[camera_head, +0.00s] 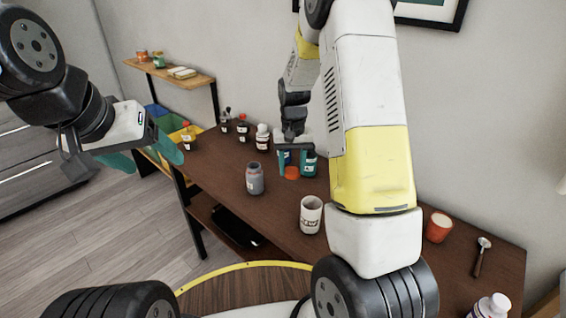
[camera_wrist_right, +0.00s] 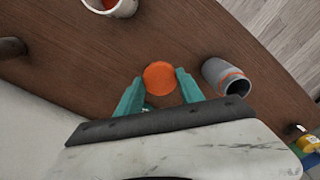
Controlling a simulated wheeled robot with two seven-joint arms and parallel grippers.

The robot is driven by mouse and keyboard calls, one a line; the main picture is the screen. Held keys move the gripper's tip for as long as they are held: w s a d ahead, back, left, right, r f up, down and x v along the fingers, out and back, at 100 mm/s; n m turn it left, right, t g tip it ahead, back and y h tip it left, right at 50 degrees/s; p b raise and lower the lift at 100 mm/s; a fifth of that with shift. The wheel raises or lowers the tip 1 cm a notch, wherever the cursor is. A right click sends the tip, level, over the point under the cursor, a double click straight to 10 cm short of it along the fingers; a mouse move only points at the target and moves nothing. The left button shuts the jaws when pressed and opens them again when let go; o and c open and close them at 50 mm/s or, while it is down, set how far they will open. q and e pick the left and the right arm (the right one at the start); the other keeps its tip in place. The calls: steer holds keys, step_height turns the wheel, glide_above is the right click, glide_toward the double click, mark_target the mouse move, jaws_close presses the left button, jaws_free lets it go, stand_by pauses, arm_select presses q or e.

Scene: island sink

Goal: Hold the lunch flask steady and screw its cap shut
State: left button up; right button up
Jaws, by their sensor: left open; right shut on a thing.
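The lunch flask (camera_head: 255,180) is a grey cylinder standing upright on the brown table; it also shows in the right wrist view (camera_wrist_right: 226,78), with an orange ring near its top. The orange cap (camera_head: 291,172) is off the flask, to its right in the head view. My right gripper (camera_head: 296,164) has its teal fingers closed on the cap, which shows between the fingertips in the wrist view (camera_wrist_right: 159,78). I cannot tell whether the cap touches the table. My left gripper (camera_head: 158,158) is open and empty, left of the table, apart from the flask.
A white mug (camera_head: 310,215) stands in front of the flask, to its right. Several bottles (camera_head: 243,127) line the table's back. Table around the flask is clear.

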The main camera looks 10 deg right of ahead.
stand_by(0.3)
steer(key=shift+n, duration=0.6)
steer(key=s+a+f, duration=0.1)
steer(key=a, duration=0.2)
steer(key=s+a+f, duration=0.1)
steer(key=s+a, duration=0.1)
steer(key=a, duration=0.1)
steer(key=s+a+f, duration=0.1)
steer(key=s+a, duration=0.1)
steer(key=a, duration=0.1)
steer(key=shift+s+a+f, duration=0.15)
steer(key=shift+a+f, duration=0.05)
steer(key=shift+f, duration=0.05)
